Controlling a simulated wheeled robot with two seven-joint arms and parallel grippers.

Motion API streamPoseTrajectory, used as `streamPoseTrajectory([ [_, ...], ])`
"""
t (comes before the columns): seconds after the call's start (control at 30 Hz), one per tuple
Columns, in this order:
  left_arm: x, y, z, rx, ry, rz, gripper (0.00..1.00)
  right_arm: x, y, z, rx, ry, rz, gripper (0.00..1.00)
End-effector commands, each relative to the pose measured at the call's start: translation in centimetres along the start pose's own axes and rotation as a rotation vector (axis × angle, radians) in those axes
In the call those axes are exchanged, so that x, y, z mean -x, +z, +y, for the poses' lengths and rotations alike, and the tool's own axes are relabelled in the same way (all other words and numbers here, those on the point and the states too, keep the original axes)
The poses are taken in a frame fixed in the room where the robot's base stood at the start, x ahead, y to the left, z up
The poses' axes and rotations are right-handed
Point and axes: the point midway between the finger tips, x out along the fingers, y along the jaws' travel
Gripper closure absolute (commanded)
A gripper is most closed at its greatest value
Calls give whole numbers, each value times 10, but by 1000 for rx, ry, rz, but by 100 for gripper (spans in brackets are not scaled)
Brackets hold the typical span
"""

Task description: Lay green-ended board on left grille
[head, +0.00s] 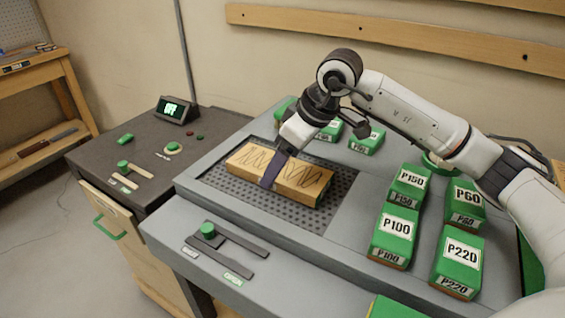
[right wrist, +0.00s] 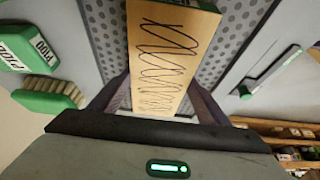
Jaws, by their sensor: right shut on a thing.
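The board (head: 305,178) is a long wooden block with dark scribbles on its top face. It lies flat on or just above the dark perforated grille (head: 325,217); I cannot tell whether it touches. My right gripper (head: 272,172) is shut across the board's middle from above. In the right wrist view, the board (right wrist: 165,50) runs between the two fingers (right wrist: 160,103), a little green shows at its far end, and the grille (right wrist: 232,40) shows on both sides. My left gripper is not in view.
Green labelled blocks, including P100 (head: 393,235), P220 (head: 459,262), P150 (head: 408,185) and P60 (head: 464,203), stand right of the grille. A slider lever (head: 208,231) is on the front ledge. A dark cabinet with a small display (head: 173,108) stands at left.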

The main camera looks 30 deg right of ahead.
Motion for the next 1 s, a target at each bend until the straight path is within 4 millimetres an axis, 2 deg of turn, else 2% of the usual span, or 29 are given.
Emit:
streamPoseTrajectory([
  [0.2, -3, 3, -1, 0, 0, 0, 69, -2, 1, 0, 1, 1, 3, 66],
  [0.23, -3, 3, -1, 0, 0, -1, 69, -3, 1, 0, 0, 0, 1, 28],
  [0.33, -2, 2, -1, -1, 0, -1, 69, -2, 1, 0, 0, 0, 1, 12],
  [0.73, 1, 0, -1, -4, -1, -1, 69, 4, -1, 0, 1, 1, 1, 11],
  [0.87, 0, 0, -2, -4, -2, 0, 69, 24, -2, 0, 2, 3, 4, 11],
  [1.0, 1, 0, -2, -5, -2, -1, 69, 56, -2, 1, 2, 4, 6, 11],
])
